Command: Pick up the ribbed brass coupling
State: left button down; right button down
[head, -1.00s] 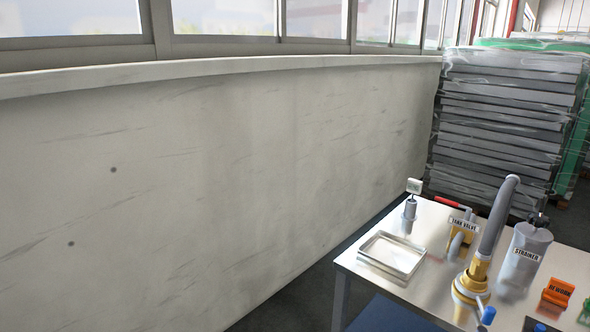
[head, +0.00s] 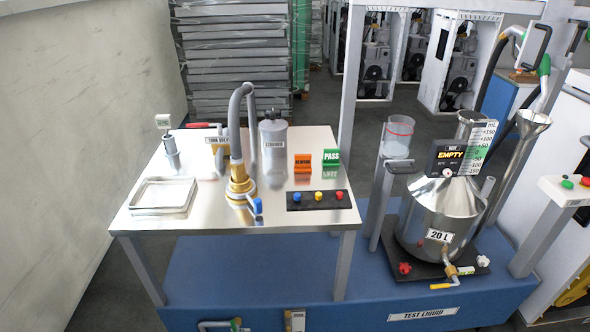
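The brass coupling (head: 239,184) stands upright on the steel table (head: 190,222), at the lower end of a curved grey hose (head: 236,125). A wider brass ring is at its base, and a blue-handled valve (head: 257,206) sits at its front right. Its ribs are too small to make out clearly. Neither of my grippers is in view, and nothing is seen touching the coupling.
A 20 L steel vessel (head: 440,217) stands right of the table.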

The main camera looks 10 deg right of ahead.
aim_at(237, 163)
jog(key=j+z, duration=0.1)
jog(key=z, duration=0.5)
jog(key=i+j+z, duration=0.15)
jog(key=j+z, duration=0.3)
jog(key=j, duration=0.3)
jog(key=j+z, duration=0.45)
jog(key=j, duration=0.25)
